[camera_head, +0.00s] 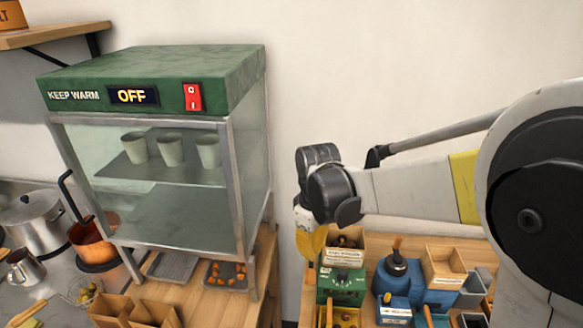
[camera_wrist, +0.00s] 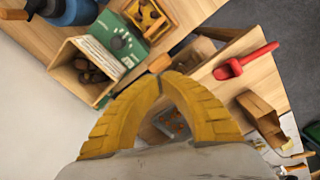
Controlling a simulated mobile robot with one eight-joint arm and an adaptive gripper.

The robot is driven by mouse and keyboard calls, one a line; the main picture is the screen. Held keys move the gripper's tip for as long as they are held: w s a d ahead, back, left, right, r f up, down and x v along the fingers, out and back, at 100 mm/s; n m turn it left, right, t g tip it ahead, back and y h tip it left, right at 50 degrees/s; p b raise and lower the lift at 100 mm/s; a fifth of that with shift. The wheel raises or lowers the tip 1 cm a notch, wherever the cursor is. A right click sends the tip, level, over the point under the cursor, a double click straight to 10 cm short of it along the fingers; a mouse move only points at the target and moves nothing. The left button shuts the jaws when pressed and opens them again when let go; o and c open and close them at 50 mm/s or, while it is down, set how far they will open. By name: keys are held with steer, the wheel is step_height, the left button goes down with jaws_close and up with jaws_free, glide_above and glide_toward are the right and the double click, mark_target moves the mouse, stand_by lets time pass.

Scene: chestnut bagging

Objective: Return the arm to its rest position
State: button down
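My arm reaches in from the right in the head view. My gripper (camera_head: 312,258) hangs at its end with the yellow fingers pointing down, in front of the bare wall and just left of the right-hand table. In the wrist view the two yellow fingers of my gripper (camera_wrist: 164,76) arch together and their tips meet. I see nothing held between them. A small brown patch shows at the tips, and I cannot tell what it is.
A green keep-warm cabinet (camera_head: 160,75), reading OFF, stands left with cups inside. A tray of orange pieces (camera_head: 228,274) and paper bags (camera_head: 130,311) sit before it. A green box (camera_head: 341,284) and blue machine (camera_head: 396,277) crowd the right table. A red scoop (camera_wrist: 245,62) shows.

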steer(key=s+d+f+m+t+b, duration=0.1)
steer(key=s+d+m+t+b, duration=0.2)
steer(key=s+d+m+b, duration=0.2)
steer(key=s+d+f+m+t+b, duration=0.2)
steer(key=s+d+m+t+b, duration=0.2)
steer(key=s+b, duration=0.3)
steer(key=s+d, duration=0.1)
steer(key=s, duration=0.2)
steer(key=shift+d+f+m, duration=0.15)
steer(key=shift+f+m, duration=0.15)
steer(key=shift+m, duration=0.1)
stand_by(0.4)
